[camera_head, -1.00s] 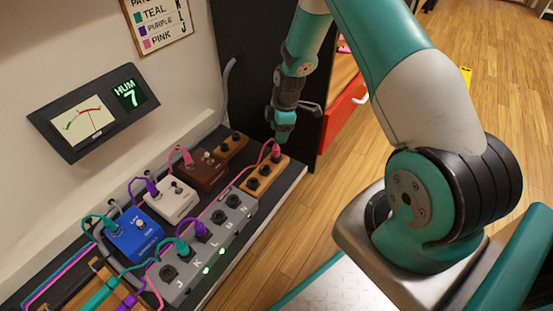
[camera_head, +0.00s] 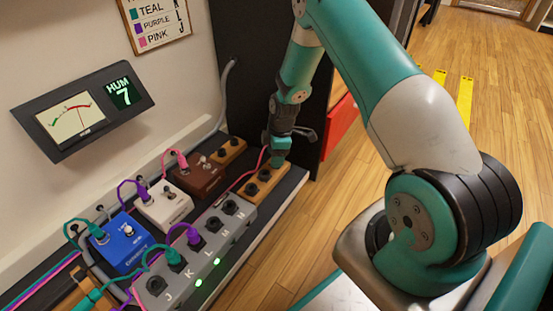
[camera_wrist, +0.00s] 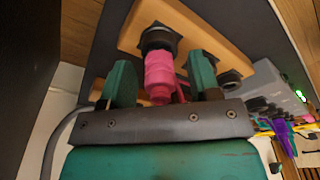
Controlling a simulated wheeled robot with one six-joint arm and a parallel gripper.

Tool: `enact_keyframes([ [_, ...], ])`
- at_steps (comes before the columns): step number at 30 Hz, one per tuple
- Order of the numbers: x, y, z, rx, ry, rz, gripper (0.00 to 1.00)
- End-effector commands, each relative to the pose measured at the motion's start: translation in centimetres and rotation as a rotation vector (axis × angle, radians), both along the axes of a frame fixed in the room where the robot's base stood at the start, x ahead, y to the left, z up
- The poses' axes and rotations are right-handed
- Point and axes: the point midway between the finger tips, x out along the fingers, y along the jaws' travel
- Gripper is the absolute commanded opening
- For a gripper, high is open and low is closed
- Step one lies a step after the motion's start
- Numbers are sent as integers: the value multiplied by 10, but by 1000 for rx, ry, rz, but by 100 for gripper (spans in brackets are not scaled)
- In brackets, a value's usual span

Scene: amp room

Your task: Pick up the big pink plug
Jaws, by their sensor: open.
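The big pink plug (camera_wrist: 158,72) stands in a black socket on a wooden block (camera_wrist: 195,30) in the wrist view. My gripper (camera_wrist: 162,82) is open, with one teal finger on each side of the plug. A gap shows between the plug and each finger, so it is not clamped. In the head view my gripper (camera_head: 278,158) is low over the far end of the wooden block (camera_head: 262,186) and hides the plug there. A pink cable runs from the plug along the block.
A grey socket strip (camera_head: 205,245) with teal and purple plugs lies nearer. Blue (camera_head: 125,243), white (camera_head: 165,205) and brown (camera_head: 201,178) pedals stand to the left. A black cabinet (camera_head: 255,75) rises behind; a meter reading HUM 7 (camera_head: 82,110) hangs on the wall.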

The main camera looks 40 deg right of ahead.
Motion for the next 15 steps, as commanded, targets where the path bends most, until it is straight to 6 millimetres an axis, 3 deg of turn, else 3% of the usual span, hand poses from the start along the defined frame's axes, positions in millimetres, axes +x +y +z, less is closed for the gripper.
enact_keyframes([
  [1,0,0,0,0,0,0,50],
  [7,0,0,0,0,0,0,4],
  [15,0,0,1,0,-1,0,3],
])
